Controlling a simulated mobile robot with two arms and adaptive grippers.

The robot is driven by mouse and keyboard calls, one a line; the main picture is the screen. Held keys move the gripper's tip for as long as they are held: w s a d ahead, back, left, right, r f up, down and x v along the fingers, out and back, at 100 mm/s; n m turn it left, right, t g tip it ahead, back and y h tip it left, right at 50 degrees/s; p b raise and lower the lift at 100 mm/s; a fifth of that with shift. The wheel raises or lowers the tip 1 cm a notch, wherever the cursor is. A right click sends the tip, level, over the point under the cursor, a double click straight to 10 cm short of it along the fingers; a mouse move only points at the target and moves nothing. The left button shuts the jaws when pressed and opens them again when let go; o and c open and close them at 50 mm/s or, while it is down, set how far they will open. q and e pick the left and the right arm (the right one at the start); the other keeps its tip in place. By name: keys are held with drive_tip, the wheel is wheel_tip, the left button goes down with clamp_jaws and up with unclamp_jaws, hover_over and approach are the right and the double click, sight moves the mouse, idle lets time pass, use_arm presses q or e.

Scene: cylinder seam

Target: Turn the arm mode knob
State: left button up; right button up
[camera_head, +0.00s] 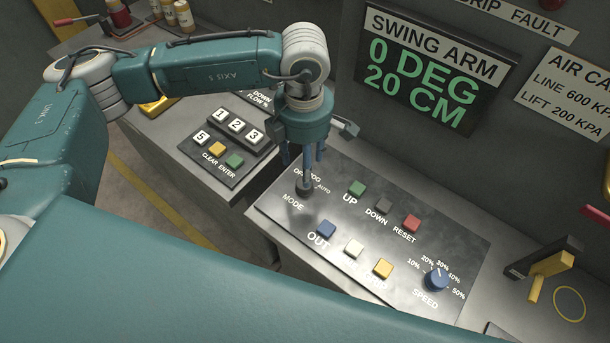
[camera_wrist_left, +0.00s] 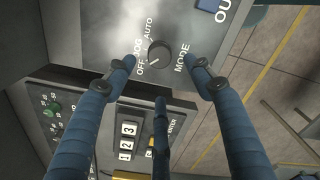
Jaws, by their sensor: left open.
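The dark round mode knob (camera_wrist_left: 158,51) sits on the control panel among the labels OFF, JOG, AUTO and MODE. Its light pointer line appears turned toward the OFF side in the wrist view. My left gripper (camera_wrist_left: 163,68) is open, with blue fingers spread on either side of the knob and a third finger below it in that picture. I cannot tell whether any finger touches the knob. In the head view my left gripper (camera_head: 305,170) points down over the MODE corner of the panel (camera_head: 385,250), and its fingers largely hide the knob there.
Near the knob are the UP button (camera_head: 357,188), DOWN button (camera_head: 384,206) and OUT button (camera_head: 325,229). A number keypad (camera_head: 233,150) stands to the left. The blue speed knob (camera_head: 436,279) is at right. A display (camera_head: 430,70) reads 0 DEG, 20 CM.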

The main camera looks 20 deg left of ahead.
use_arm(q)
wheel_tip(320, 180, down, 7)
drive_tip(key=shift+p, duration=1.15)
drive_tip(key=shift+f, duration=0.5)
drive_tip(key=shift+c, duration=0.3)
